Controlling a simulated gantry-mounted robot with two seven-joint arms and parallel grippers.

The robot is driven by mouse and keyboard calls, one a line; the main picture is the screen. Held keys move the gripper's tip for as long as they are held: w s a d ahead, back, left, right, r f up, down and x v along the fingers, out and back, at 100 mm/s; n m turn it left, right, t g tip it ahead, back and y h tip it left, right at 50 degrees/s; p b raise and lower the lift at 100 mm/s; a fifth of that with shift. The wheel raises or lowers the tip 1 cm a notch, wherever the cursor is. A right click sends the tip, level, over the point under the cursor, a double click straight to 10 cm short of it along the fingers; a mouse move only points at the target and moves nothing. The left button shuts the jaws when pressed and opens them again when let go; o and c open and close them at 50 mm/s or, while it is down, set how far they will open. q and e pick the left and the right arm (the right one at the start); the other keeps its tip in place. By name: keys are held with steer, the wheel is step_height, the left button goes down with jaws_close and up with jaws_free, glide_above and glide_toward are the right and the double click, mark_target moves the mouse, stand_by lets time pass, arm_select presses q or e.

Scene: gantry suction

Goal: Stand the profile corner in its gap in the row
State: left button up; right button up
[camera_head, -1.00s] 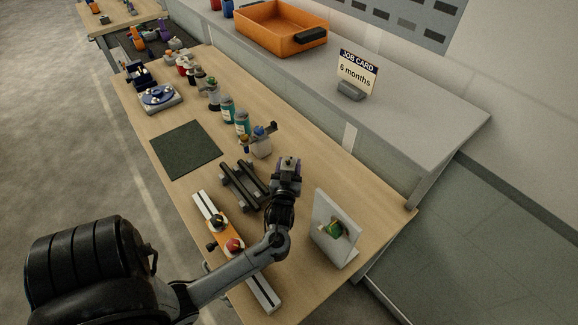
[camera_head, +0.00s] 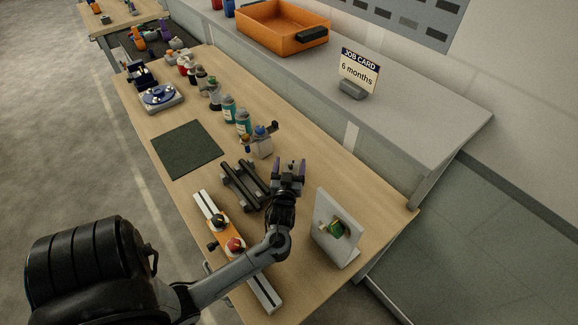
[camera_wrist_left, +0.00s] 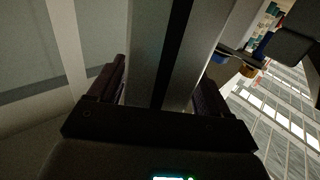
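My left gripper (camera_head: 289,169) is above the right part of the bench, near the clear spray bottle. Its two dark purple fingers stand apart. A small grey piece with a dark top, likely the profile corner (camera_head: 290,167), shows between them. In the left wrist view a grey profile with a black slot (camera_wrist_left: 150,50) stands between the fingers (camera_wrist_left: 160,90); it fills most of the space, and whether a finger touches it is unclear. Its base is hidden. The row of bottles and small items (camera_head: 229,110) runs along the back of the bench. My right gripper is not in view.
A black rail stand (camera_head: 245,185) and a slotted rail with an orange block (camera_head: 225,232) lie left of the gripper. A white upright panel with a green part (camera_head: 333,222) stands to its right. The clear spray bottle (camera_head: 263,147) is close behind. A dark mat (camera_head: 186,149) is empty.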

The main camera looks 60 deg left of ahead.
arm_select(q)
steer(key=shift+s+f, duration=0.2)
steer(key=shift+f, duration=0.75)
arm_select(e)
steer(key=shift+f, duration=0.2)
arm_select(q)
steer(key=shift+w+r+p, duration=0.15)
steer(key=shift+r+p, duration=0.15)
steer(key=shift+r, duration=0.3)
steer(key=shift+d, duration=0.3)
steer(key=v, duration=1.1)
steer(key=shift+s+r, duration=0.25)
steer(key=shift+r, duration=0.3)
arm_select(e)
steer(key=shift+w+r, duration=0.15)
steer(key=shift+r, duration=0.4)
